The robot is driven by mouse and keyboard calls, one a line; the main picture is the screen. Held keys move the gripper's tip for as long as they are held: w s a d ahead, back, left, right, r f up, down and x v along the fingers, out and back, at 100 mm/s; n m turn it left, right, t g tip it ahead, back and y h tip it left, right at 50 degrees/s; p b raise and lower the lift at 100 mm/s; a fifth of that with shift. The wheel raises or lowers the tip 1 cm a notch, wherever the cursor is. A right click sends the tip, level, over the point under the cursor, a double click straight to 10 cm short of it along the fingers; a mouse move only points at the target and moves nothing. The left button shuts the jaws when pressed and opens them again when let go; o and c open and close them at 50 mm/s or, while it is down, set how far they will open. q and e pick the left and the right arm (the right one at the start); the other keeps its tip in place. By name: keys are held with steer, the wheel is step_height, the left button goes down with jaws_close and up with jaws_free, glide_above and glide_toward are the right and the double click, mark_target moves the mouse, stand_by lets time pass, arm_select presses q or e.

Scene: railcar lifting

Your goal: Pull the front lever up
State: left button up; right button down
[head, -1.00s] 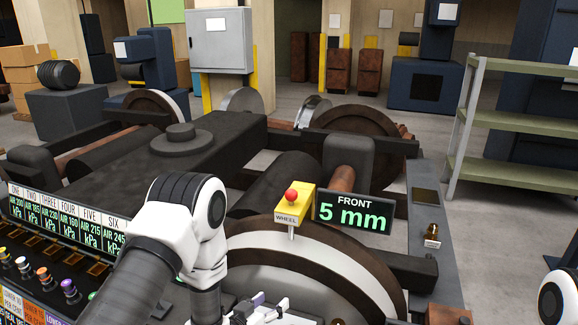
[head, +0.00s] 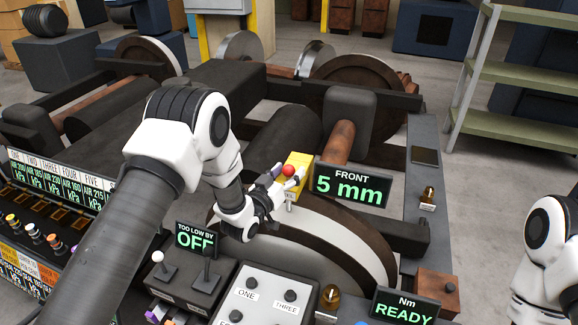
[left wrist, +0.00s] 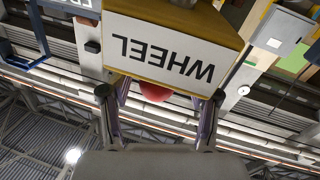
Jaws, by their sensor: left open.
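My left gripper (head: 283,178) is open at the yellow box (head: 297,160) marked WHEEL, which stands on a thin stem with a red ball on top. In the left wrist view the box (left wrist: 175,50) shows upside down at the top, and its red ball (left wrist: 155,92) lies between my open fingers (left wrist: 161,95). I cannot tell whether they touch. Two small levers, a white-knobbed one (head: 158,257) and a black-knobbed one (head: 207,254), stand upright below the TOO LOW BY display (head: 196,240), which reads OFF. Their labels are too small to read. My right gripper is out of view.
The FRONT display (head: 351,185) reads 5 mm, just right of the yellow box. A keypad panel (head: 262,298) and an Nm display (head: 404,308) reading READY are in front. A large wheel (head: 340,235) lies behind them. Green shelves (head: 525,130) stand at right.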

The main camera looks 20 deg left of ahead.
mark_target(289, 166)
arm_select(q)
steer(key=shift+w+d+r, duration=0.1)
steer(key=shift+w+r, duration=0.05)
steer(key=shift+w, duration=0.05)
steer(key=shift+s+r, duration=0.1)
steer(key=shift+s, duration=0.1)
steer(key=shift+w, duration=0.15)
jaws_close()
steer(key=shift+r+p, duration=0.6)
steer(key=shift+r, duration=1.55)
jaws_free()
